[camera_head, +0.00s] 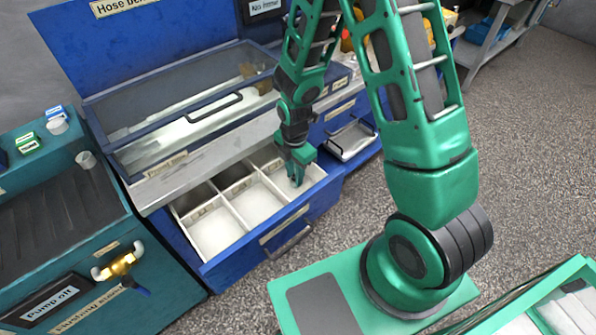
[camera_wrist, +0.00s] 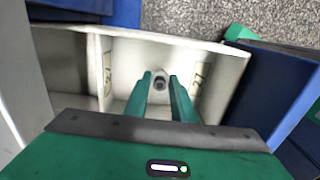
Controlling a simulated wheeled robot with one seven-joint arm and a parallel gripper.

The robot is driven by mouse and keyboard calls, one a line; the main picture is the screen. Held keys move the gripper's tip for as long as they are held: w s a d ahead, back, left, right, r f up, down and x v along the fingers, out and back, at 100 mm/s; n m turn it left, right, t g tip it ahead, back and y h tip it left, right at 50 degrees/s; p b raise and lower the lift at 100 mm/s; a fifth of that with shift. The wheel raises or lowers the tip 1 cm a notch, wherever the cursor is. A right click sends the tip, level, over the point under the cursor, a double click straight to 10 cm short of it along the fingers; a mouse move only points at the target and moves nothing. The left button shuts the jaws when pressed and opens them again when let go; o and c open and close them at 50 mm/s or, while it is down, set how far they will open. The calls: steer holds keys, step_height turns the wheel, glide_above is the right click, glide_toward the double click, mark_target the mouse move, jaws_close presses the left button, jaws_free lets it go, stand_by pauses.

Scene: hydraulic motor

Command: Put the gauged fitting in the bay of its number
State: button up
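A small grey fitting (camera_wrist: 160,81) with a dark round centre shows in the wrist view, between the fingertips of my gripper (camera_wrist: 160,78). The fingers stand a little apart on either side of it, and I cannot tell whether they touch it. In the head view my gripper (camera_head: 296,172) points down into the right-hand bay (camera_head: 268,168) of the open drawer (camera_head: 258,238); the fitting is not discernible there.
A blue cabinet with a glass-lidded case (camera_head: 190,105) rises behind the drawer. A wire-handled tray (camera_head: 351,140) is right of it. A teal pump unit (camera_head: 120,285) with a brass valve (camera_head: 117,265) stands left. Open speckled floor (camera_head: 530,150) lies to the right.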

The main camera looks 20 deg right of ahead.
steer(key=o, duration=0.4)
steer(key=shift+r, duration=0.1)
step_height(320, 180, up, 12)
stand_by(0.5)
steer(key=s+d+r+m, duration=1)
steer(key=d+r+m, duration=0.2)
steer(key=d+m, duration=0.15)
steer(key=s+d+r+m, duration=0.2)
steer(key=s+m, duration=0.5)
steer(key=s+d+r+m, duration=0.2)
steer(key=s+m, duration=0.5)
steer(key=shift+d+r, duration=0.35)
